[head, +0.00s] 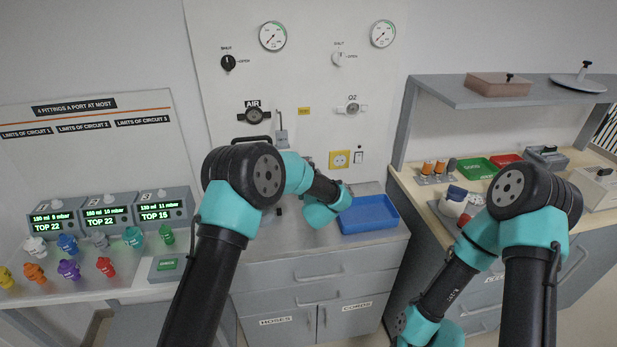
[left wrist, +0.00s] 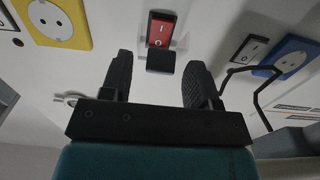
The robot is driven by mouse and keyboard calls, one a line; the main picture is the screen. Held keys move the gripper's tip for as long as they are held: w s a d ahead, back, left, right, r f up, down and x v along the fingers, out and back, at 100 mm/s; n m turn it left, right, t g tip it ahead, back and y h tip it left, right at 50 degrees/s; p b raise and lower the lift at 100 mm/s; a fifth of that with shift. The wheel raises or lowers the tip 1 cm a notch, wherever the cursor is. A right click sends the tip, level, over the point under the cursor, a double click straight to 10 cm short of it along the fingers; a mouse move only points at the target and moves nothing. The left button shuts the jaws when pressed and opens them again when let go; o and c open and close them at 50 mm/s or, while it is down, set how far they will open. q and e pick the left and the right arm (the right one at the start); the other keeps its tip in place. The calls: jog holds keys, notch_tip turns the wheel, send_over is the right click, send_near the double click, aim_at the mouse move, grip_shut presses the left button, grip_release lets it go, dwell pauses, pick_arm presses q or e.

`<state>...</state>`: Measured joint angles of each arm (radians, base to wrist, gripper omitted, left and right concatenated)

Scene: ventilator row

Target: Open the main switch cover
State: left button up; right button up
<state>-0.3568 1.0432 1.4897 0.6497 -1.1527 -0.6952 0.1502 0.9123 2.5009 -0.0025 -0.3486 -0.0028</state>
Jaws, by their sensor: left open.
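The main switch, a red rocker in a dark frame (left wrist: 163,28), is on the pale wall panel at the top middle of the left wrist view. A black block (left wrist: 161,60) sits at its lower picture edge. It looks like the cover, but I cannot tell its hinge or whether it touches a finger. My left gripper (left wrist: 157,68) is open, one dark finger on each side of the black block, with nothing visibly held. In the head view my left arm hides the switch and the left gripper's fingers. My right gripper's fingers are outside the frames.
In the head view a blue tray (head: 368,228) lies on the counter right of my left arm. Ventilator boxes (head: 104,214) stand at the left.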

pick_arm(q)
jog(key=c, duration=0.9)
jog(key=shift+r, duration=0.2)
jog(key=shift+s+d+r+g+h, duration=0.1)
jog(key=shift+r+g+h, duration=0.15)
jog(key=shift+r+g, duration=0.65)
jog(key=shift+s+a+r+g+h, duration=0.1)
jog(key=shift+r+g+h, duration=0.25)
jog(key=shift+g, duration=0.95)
jog(key=shift+s+d+r+g+h, duration=0.1)
jog(key=shift+r+g+h, duration=0.1)
jog(key=shift+r+g, duration=0.7)
jog(key=shift+f+g, duration=0.15)
jog(key=shift+g, duration=0.25)
jog(key=o, duration=0.9)
jog(key=shift+s, duration=0.1)
